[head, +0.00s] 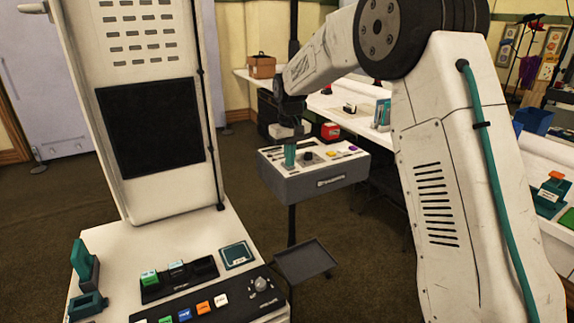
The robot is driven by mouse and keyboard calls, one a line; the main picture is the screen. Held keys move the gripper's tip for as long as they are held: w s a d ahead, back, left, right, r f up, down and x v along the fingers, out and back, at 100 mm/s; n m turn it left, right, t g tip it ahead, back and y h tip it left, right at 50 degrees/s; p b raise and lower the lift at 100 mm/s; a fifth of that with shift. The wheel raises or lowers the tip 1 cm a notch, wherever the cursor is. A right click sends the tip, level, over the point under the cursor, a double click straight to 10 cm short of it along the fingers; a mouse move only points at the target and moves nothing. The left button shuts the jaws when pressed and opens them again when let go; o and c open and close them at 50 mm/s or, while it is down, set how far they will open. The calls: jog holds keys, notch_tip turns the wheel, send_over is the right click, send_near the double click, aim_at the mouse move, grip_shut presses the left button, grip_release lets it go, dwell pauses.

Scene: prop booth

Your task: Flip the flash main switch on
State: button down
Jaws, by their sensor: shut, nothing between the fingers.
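A grey box with a white control panel on top (300,187) stands on a dark pole in the middle of the head view. Its panel carries a dark knob (308,155), a purple button (353,149) and small sliders or levers. I cannot tell which of these is the flash main switch. My gripper (290,163) points down at the left part of this panel. Its teal fingers are shut with nothing between them. At this distance I cannot tell whether the tips touch the panel. The fingers hide part of the panel behind them.
A dark tray (305,262) is below the box. In front left, a white cabinet (180,235) bears a black console (215,303) with coloured buttons and teal holders (84,262). A long white table (355,118) with props runs behind. Open carpet (235,170) lies between cabinet and box.

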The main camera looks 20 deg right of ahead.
notch_tip(320, 180, up, 7)
dwell(0.9)
jog(key=shift+s+f, duration=0.1)
jog(key=shift+f, duration=0.15)
jog(key=shift+g, duration=0.5)
jog(key=s, duration=0.1)
jog(key=s+f, duration=0.2)
jog(key=shift+s+d+f, duration=0.1)
jog(key=shift+s+f, duration=0.15)
jog(key=shift+s, duration=0.1)
jog(key=s+d+r+m+t, duration=0.1)
jog(key=s+r, duration=0.1)
jog(key=s, duration=1.9)
jog(key=s+d+r+m+t, duration=0.1)
jog(key=s, duration=2)
jog(key=shift+d+r, duration=0.35)
jog(key=shift+d, duration=0.05)
